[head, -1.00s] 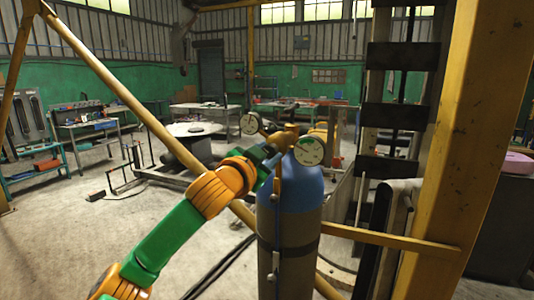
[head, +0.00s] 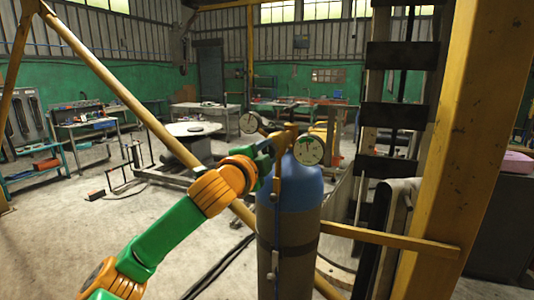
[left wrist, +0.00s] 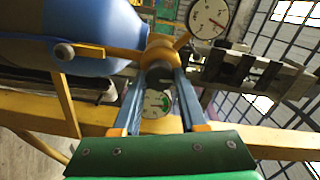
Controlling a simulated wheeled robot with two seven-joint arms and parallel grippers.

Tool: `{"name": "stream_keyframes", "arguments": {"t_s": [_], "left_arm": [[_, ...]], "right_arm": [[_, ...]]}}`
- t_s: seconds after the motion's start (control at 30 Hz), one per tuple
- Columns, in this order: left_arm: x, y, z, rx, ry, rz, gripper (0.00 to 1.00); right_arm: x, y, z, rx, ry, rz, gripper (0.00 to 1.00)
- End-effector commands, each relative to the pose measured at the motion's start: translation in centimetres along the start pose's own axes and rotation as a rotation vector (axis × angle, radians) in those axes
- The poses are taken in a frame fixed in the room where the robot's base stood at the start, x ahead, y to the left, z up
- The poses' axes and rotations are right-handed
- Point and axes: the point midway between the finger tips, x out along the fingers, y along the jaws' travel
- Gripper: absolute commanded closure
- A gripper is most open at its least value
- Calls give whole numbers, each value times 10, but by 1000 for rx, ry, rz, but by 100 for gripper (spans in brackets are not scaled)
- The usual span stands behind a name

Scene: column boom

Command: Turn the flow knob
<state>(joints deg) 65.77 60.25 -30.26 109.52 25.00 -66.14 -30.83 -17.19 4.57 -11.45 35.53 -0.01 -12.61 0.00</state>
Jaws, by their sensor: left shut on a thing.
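A blue-topped gas cylinder (head: 290,222) stands upright in the middle of the head view, with a brass valve (head: 291,128) and two round gauges, one at left (head: 250,122) and one at right (head: 309,150). My left gripper (head: 268,150) reaches the cylinder's top from the left. In the left wrist view its two blue fingers (left wrist: 160,82) are shut on a small dark knob (left wrist: 160,69) in front of the brass fitting (left wrist: 160,47). The knob is partly hidden by the fingers. My right gripper is in neither view.
A yellow post (head: 452,150) and a horizontal yellow bar (head: 390,240) stand close at right of the cylinder. A diagonal yellow brace (head: 110,80) passes behind my left arm. Workbenches line the back. Open concrete floor (head: 70,240) lies at left.

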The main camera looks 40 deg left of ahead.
Motion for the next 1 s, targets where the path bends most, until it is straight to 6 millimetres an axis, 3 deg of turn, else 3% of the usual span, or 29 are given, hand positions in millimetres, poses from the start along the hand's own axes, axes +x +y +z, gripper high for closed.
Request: {"name": "stream_keyframes", "arguments": {"t_s": [0.7,0.73,0.8,1.0], "left_arm": [[0,-2,0,62,-3,-6,100],[0,-2,0,62,-2,-6,50],[0,-2,0,62,-2,-6,31],[0,-1,0,62,-2,-4,28]], "right_arm": [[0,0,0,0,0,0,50],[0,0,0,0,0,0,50],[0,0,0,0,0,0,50],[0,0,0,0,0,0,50]]}}
